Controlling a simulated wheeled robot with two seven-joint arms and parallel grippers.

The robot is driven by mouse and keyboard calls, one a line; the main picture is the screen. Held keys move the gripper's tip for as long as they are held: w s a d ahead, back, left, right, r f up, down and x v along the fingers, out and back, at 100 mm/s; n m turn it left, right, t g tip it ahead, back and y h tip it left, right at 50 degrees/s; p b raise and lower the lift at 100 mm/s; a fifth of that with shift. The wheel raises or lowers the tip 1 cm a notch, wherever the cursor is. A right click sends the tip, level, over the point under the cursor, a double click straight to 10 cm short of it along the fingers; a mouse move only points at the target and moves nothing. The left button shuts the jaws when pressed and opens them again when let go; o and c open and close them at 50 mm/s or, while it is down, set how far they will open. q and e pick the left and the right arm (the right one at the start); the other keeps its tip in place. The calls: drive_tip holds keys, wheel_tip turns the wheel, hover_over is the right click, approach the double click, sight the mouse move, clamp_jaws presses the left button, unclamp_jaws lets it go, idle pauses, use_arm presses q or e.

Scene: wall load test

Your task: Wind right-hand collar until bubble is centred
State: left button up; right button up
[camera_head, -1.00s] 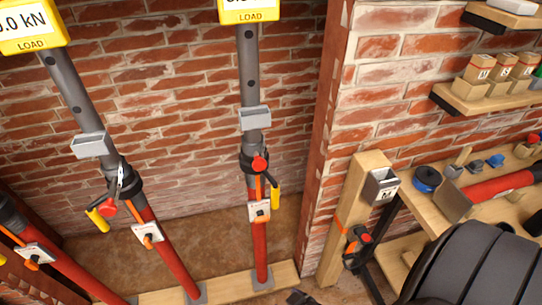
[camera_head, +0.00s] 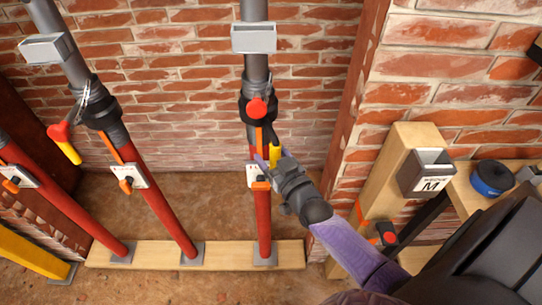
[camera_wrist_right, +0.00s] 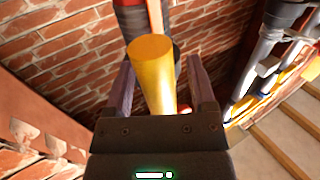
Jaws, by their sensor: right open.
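The right-hand prop has a red lower tube (camera_head: 264,222), a grey upper tube and a black collar (camera_head: 246,110) with a red knob (camera_head: 257,106). A yellow handle (camera_head: 276,153) hangs from the collar's right side. My right gripper (camera_head: 268,163) is at this handle, reaching in from the lower right. In the right wrist view, the yellow handle (camera_wrist_right: 152,75) stands between the two open fingers, with gaps beside it. A white plate with an orange knob (camera_head: 258,182) sits below the collar, partly behind the gripper. I cannot make out a bubble. My left gripper is out of view.
A second, leaning prop (camera_head: 160,205) stands to the left, with its own yellow handle (camera_head: 68,152). Both rest on a wooden sole board (camera_head: 222,256). A wooden post (camera_head: 395,180) with a grey box marked M (camera_head: 428,172) stands right, near a bench.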

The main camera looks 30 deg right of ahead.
drive_tip(key=shift+w, duration=0.35)
clamp_jaws()
idle(1.2)
